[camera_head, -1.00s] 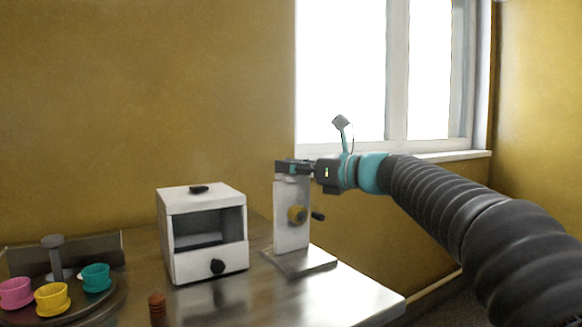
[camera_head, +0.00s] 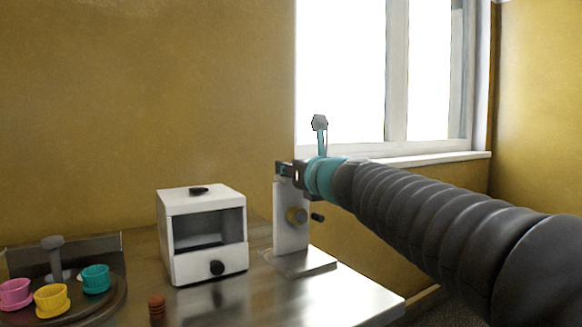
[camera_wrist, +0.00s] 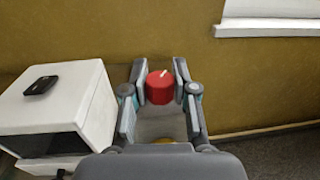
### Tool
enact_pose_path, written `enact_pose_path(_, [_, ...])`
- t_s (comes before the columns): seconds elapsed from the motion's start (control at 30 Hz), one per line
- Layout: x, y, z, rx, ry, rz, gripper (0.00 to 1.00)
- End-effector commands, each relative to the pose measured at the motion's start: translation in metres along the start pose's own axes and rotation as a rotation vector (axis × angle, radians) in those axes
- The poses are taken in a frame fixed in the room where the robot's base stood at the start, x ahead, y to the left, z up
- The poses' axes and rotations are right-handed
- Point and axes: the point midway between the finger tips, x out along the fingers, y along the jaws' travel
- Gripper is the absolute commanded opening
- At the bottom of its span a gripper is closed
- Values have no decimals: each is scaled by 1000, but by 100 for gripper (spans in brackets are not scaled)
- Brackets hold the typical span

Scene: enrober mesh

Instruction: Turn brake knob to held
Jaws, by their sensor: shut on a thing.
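A red round knob (camera_wrist: 160,90) with a short white mark on its top shows in the wrist view. My gripper (camera_wrist: 160,76) has one finger on each side of it and is shut on it. The white mark points up and slightly right in that view. In the head view my gripper (camera_head: 284,168) is at the top of a white upright post (camera_head: 291,210). The red knob is hidden there behind the gripper.
A white box (camera_head: 208,265) with an open front, a black front knob and a dark top piece stands left of the post. A round dark tray (camera_head: 100,312) with pink, yellow and teal cups is at far left.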

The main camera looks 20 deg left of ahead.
Motion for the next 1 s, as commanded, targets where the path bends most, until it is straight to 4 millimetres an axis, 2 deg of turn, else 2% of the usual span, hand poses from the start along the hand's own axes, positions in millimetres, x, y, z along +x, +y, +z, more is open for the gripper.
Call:
enact_pose_path(0.33, [0,1,7,0,-26,-166,0])
enact_pose_path(0.77, [1,2,-2,-1,4,-381,0])
enact_pose_path(1.0, [2,2,-2,-1,10,-572,0])
